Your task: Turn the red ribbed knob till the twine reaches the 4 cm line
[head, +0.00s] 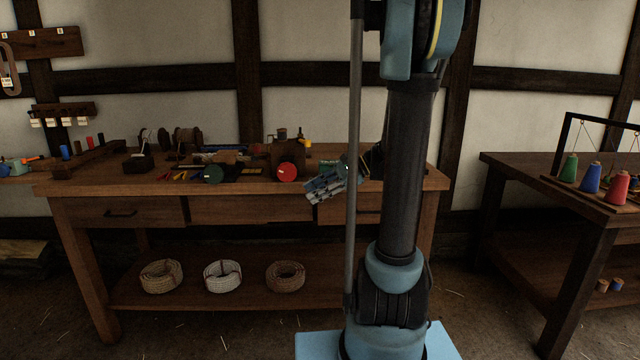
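The red knob (287,172) is a round disc at the front of a dark wooden device (285,150) on the workbench, with a small pale mark on its face. Its ribs are too small to make out. My gripper (312,190) is just right of the knob and slightly lower in the picture, tilted with its fingers toward the left. A gap shows between it and the knob. Whether its fingers are open or shut is too small to tell. The twine and the 4 cm line cannot be made out from here.
Spools (187,138) and small tools stand behind. Rope coils (222,275) lie on the lower shelf. My arm hides the bench's right part. Another table (510,172) with coloured cones stands right.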

